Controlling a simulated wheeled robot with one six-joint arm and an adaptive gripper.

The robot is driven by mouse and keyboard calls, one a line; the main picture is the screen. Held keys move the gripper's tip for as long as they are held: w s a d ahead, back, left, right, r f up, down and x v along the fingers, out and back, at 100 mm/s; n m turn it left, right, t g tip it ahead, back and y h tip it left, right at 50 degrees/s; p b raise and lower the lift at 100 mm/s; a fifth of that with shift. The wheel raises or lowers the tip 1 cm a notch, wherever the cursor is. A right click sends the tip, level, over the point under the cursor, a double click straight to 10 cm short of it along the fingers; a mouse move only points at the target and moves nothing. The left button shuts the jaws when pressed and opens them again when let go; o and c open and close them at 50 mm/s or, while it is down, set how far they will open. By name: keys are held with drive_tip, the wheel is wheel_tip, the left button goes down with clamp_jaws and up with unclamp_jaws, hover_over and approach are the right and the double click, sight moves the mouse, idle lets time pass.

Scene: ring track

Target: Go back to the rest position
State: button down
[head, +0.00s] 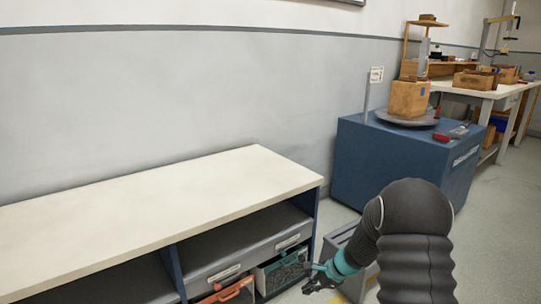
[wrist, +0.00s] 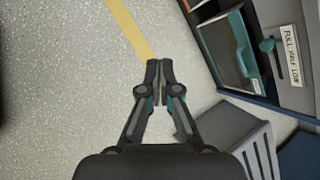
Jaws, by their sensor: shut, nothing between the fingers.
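My gripper (wrist: 160,68) is shut and empty in the wrist view, its fingertips together above the speckled floor by a yellow line. The fingers look small and partly blurred there.
A bench (head: 150,215) with a bare cream top stands at the left. Beneath it are bins, one with a teal edge (wrist: 237,45). A grey step (wrist: 240,130) stands close to my gripper. A blue cabinet (head: 400,160) is farther back. Floor (wrist: 60,80) is clear at left.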

drive_tip(key=s+d+r+n+t+h+p, duration=0.1)
drive_tip(key=s+r+n, duration=0.7)
drive_tip(key=s+r, duration=0.8)
drive_tip(key=s+d+r+n+t+h+p, duration=0.2)
drive_tip(key=s+r+n+h+p, duration=0.2)
drive_tip(key=s+r, duration=1.3)
drive_tip(key=n+h, duration=0.1)
drive_tip(key=n, duration=0.2)
drive_tip(key=shift+s+d+r+n+h, duration=0.2)
drive_tip(key=shift+d+n+h, duration=0.1)
drive_tip(key=shift+n, duration=0.1)
